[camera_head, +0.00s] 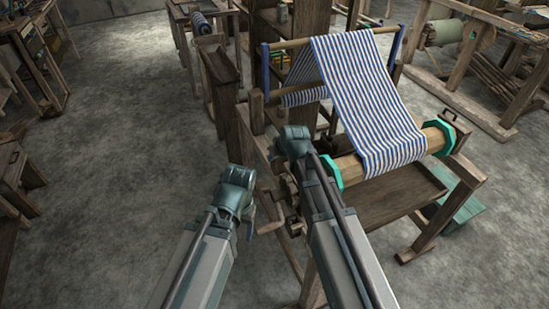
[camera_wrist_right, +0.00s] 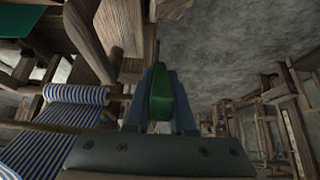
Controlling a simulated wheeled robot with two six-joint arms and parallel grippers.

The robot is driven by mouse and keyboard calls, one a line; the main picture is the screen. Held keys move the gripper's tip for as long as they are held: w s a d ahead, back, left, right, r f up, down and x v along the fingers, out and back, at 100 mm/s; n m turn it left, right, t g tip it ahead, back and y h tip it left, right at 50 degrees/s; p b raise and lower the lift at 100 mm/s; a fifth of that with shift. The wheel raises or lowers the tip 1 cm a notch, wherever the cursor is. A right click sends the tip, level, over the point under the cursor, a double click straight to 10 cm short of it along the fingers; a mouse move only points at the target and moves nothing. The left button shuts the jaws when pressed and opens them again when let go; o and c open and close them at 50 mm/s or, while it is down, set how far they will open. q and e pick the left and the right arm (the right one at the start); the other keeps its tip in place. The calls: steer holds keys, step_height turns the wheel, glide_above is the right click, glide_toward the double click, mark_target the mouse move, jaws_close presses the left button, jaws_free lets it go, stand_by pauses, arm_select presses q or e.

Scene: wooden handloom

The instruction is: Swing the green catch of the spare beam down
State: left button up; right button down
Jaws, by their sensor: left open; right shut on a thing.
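In the right wrist view the green catch (camera_wrist_right: 161,94) stands between the two blue-grey fingers of my right gripper (camera_wrist_right: 160,98), which is shut on it. Dark wood of the loom lies right behind it. In the head view my right arm hides the catch and most of that gripper. The handloom carries a blue-and-white striped cloth (camera_head: 365,95) wound on a front beam with green ends (camera_head: 437,138). I cannot clearly make out the spare beam. My left gripper (camera_head: 248,222) is open and empty, left of the loom, over the floor.
A wooden post (camera_head: 222,90) stands at the loom's left. A crank-like wooden part (camera_head: 272,226) sits between my two arms. Another loom (camera_head: 470,40) is at the upper right. The concrete floor (camera_head: 125,150) at left is clear.

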steer(key=shift+s+f, duration=0.1)
stand_by(0.4)
steer(key=c, duration=0.8)
jaws_free()
steer(key=shift+o, duration=0.2)
steer(key=p+v, duration=1.1)
steer(key=v, duration=0.3)
steer(key=shift+s+f, duration=0.15)
steer(key=s+a+f+g+h, duration=0.1)
steer(key=s+f+g, duration=0.1)
steer(key=s, duration=0.6)
steer(key=s+a+f+g+h, duration=0.2)
steer(key=s+g, duration=0.2)
steer(key=s, duration=0.5)
steer(key=shift+s+a+g+h, duration=0.2)
steer(key=shift+g+h, duration=0.1)
steer(key=shift+g, duration=0.1)
